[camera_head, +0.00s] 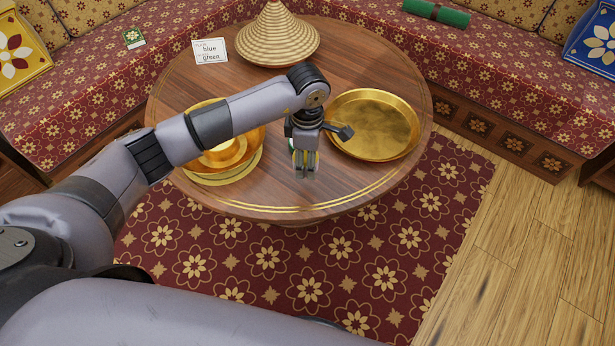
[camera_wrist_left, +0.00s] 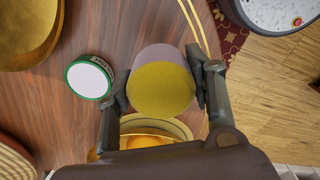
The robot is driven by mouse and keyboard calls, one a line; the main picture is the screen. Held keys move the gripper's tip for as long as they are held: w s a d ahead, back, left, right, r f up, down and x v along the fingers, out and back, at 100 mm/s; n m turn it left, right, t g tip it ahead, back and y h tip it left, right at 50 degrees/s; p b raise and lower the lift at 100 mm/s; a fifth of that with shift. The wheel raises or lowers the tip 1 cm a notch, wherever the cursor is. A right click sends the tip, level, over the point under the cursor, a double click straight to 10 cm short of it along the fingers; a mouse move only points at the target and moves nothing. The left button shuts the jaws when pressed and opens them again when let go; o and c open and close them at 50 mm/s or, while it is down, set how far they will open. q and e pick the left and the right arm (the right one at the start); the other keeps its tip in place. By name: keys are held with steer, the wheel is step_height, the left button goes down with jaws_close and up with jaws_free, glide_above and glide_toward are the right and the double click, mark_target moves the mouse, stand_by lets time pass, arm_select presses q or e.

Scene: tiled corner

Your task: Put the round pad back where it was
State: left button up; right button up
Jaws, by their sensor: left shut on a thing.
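My left gripper (camera_head: 306,174) is over the near part of the round wooden table (camera_head: 280,196). In the left wrist view, my left gripper (camera_wrist_left: 158,88) is shut on a short round thing (camera_wrist_left: 162,92) with a yellow face and mauve side. It may be the round pad; I cannot tell for sure. In the head view only a little yellow shows between the fingers. A round white-faced thing with a green rim (camera_wrist_left: 89,80) and lettering on its side is beside the left finger in the wrist view. My right gripper is out of view.
A gold tray (camera_head: 375,125) lies right of the gripper. Gold dishes (camera_head: 222,178) stand left, partly behind my arm. A woven cone (camera_head: 278,38) and a card (camera_head: 210,51) reading "blue" and "green" stand at the back. The near table edge is bare.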

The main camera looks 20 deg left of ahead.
arm_select(q)
step_height(320, 180, down, 9)
steer(key=shift+r, duration=0.1)
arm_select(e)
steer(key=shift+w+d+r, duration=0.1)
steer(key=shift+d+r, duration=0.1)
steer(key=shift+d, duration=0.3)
arm_select(q)
steer(key=shift+f, duration=0.2)
steer(key=o, duration=1)
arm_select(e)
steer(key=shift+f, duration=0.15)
arm_select(q)
steer(key=shift+r, duration=0.1)
